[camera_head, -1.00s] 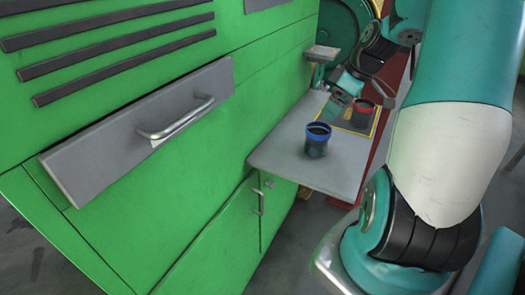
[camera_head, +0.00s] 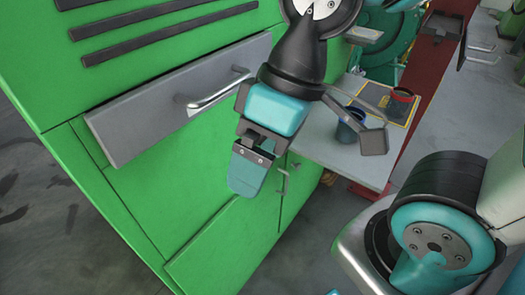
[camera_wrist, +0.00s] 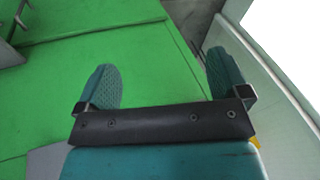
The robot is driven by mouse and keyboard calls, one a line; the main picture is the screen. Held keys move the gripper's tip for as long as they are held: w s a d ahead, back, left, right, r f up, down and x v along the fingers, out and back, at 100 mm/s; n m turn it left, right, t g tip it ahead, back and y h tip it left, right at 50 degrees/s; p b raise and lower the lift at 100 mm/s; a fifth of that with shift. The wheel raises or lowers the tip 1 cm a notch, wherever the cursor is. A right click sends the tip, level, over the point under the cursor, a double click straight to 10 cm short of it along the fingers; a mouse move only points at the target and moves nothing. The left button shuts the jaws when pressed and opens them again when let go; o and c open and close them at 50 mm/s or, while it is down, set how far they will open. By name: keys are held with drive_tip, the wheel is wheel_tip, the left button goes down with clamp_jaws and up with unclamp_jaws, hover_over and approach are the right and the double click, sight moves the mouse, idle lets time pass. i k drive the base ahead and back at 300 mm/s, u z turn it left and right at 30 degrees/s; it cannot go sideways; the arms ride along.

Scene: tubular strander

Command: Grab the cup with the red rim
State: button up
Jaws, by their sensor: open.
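The cup with the red rim (camera_head: 400,104) is dark and stands upright on a yellow-edged pad (camera_head: 372,95) at the back of the grey shelf (camera_head: 362,170) in the head view. My gripper (camera_head: 250,172) hangs left of the shelf, in front of the green cabinet, apart from the cup. In the wrist view my gripper (camera_wrist: 165,78) has its two teal fingers spread, with nothing between them. No cup shows in the wrist view.
A dark cup with a blue rim (camera_head: 350,125) stands on the shelf nearer than the red-rimmed one, partly behind my arm. The green cabinet (camera_head: 130,190) has a grey drawer with a metal handle (camera_head: 218,90). A red post (camera_head: 435,70) rises right of the shelf.

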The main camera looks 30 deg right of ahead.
sight(399, 101)
drive_tip(key=z, duration=1.25)
drive_tip(key=k, duration=0.3)
drive_tip(key=z, duration=0.6)
drive_tip(key=i, duration=0.4)
drive_tip(key=u, duration=1.3)
drive_tip(key=i, duration=0.5)
drive_tip(key=z, duration=0.05)
